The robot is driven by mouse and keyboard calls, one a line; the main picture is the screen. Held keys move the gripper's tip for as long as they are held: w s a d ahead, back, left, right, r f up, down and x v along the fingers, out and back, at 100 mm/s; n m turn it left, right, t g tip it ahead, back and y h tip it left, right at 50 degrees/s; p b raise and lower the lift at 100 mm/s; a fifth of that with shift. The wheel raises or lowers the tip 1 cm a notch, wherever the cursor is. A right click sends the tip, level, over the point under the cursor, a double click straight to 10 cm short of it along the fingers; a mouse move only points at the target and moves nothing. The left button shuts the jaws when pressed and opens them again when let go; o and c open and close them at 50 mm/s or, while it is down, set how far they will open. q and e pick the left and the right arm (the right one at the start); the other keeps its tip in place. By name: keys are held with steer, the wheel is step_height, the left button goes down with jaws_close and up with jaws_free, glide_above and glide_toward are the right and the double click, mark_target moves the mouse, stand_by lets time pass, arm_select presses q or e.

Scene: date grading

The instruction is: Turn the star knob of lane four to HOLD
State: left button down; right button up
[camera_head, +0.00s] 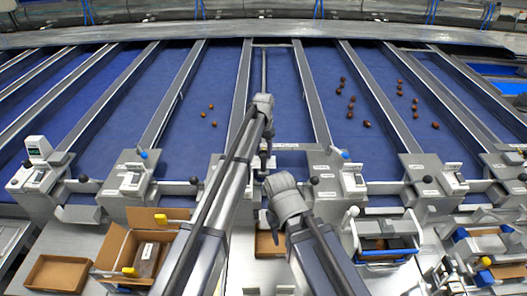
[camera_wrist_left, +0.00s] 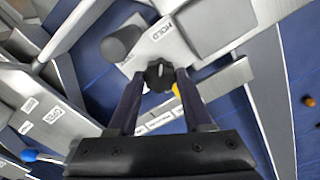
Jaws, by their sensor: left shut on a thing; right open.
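The black star knob (camera_wrist_left: 160,76) shows in the left wrist view on a grey metal housing, with a pale pointer mark on its face. A HOLD label (camera_wrist_left: 161,31) lies just above it on the housing. A second label to the knob's upper left is partly hidden. My left gripper (camera_wrist_left: 154,84) is shut on the knob, one finger on each side. In the head view my left gripper (camera_head: 263,163) is at the middle lane housing, and my arm hides the knob there. My right gripper (camera_head: 275,228) is open and empty, lower and nearer, in front of the housings.
A grey cylinder (camera_wrist_left: 121,44) stands close beside the knob. Similar housings with levers, such as one with a blue ball (camera_head: 142,154), line the lanes. Open cartons (camera_head: 58,273) sit at the lower left. Dates (camera_head: 366,124) lie on the blue belts behind.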

arm_select(q)
steer(key=shift+m, duration=0.6)
steer(key=shift+c, duration=1.6)
jaws_free()
steer(key=shift+r, duration=0.1)
step_height(320, 180, up, 8)
steer(key=p, duration=0.8)
steer(key=shift+f, duration=0.2)
